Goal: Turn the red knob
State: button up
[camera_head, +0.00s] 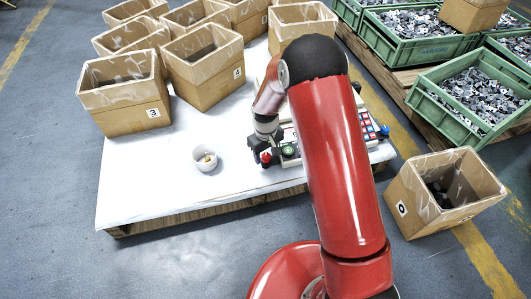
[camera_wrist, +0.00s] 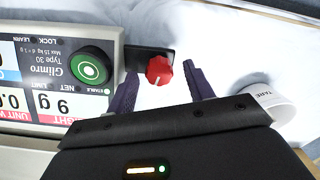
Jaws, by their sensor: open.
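The red knob (camera_wrist: 159,70) has a white pointer line and sits on a small black base (camera_wrist: 146,55) beside the scale. In the wrist view it lies between and just beyond the tips of my gripper (camera_wrist: 159,88), whose two dark fingers are apart and hold nothing. In the head view the red knob (camera_head: 265,157) shows at the front left corner of the scale, with my gripper (camera_head: 258,150) right at it. My arm hides part of the scale there.
The scale (camera_wrist: 60,80) has a green round button (camera_wrist: 91,70) next to the knob. A white cup (camera_head: 205,159) labelled TARE stands to the left on the white table (camera_head: 140,190). Cardboard boxes (camera_head: 125,92) stand behind; box 0 (camera_head: 445,190) is on the floor at right.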

notch_tip(320, 180, up, 8)
jog(key=shift+f+p, duration=0.15)
jog(key=shift+p, duration=0.55)
notch_tip(320, 180, up, 12)
jog(key=m+t+p, duration=0.1)
jog(key=p, duration=0.2)
send_over(266, 156)
jog(key=s+d, duration=0.2)
jog(key=d, duration=0.2)
jog(key=s+d+r+m+t+p, duration=0.1)
jog(key=s+d+r, duration=0.15)
jog(key=r, duration=0.45)
jog(key=s+d+r+m+t+p, duration=0.1)
jog(key=s+d+r, duration=0.15)
jog(key=r, duration=0.35)
jog(key=s+d+r+m+t+p, duration=0.1)
jog(key=s+d+r+m+p, duration=0.1)
jog(key=s+r, duration=0.4)
jog(key=s+d+r+m+t+p, duration=0.1)
jog(key=s+d+r+m+p, duration=0.1)
jog(key=s+r, duration=0.5)
jog(key=s+d+p, duration=0.1)
jog(key=s+d, duration=0.1)
jog(key=s, duration=0.4)
jog(key=shift+s+d+r+t+p, duration=0.2)
jog(key=shift+d+r+t+p, duration=0.1)
jog(key=shift+p, duration=0.1)
